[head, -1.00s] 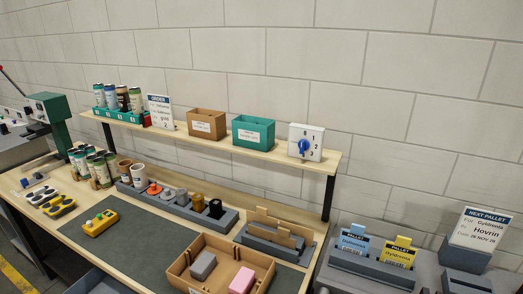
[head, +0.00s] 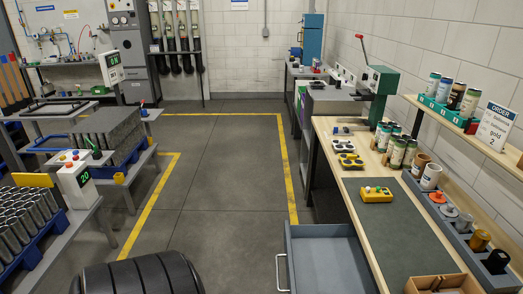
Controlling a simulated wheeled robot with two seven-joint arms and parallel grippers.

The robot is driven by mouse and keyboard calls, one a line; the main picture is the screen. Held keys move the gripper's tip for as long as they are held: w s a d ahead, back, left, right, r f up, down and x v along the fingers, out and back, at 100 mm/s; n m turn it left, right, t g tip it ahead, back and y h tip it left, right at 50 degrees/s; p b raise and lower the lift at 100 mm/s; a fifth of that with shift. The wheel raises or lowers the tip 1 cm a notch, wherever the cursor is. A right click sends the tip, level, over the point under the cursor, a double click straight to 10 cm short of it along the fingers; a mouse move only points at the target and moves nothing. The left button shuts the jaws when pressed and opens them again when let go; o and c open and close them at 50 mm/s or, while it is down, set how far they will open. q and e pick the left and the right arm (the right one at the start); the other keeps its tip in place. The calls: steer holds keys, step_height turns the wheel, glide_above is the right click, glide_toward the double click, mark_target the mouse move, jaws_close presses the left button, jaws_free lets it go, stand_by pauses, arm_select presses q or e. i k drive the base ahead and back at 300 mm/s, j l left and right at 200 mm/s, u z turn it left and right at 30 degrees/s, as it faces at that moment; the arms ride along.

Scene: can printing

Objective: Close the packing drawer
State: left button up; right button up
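The packing drawer (head: 328,262) is a grey open-topped drawer under the near part of the workbench. It is pulled out to the left, into the aisle. Its pale bar handle (head: 281,272) is on the left-facing front. The drawer looks empty where I see it; its near end is cut off by the bottom edge of the view. Neither of my grippers is in view.
The workbench (head: 323,128) runs along the right wall, with a dark mat (head: 400,230), a yellow controller (head: 376,195) and cans (head: 398,153). Clear floor (head: 225,190) lies left of the drawer. Racks with cans (head: 30,215) stand at the left.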

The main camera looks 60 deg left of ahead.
mark_target(320, 259)
steer(key=k+u, duration=0.1)
steer(key=u, duration=0.8)
steer(key=k+j+u, duration=0.1)
steer(key=u, duration=0.35)
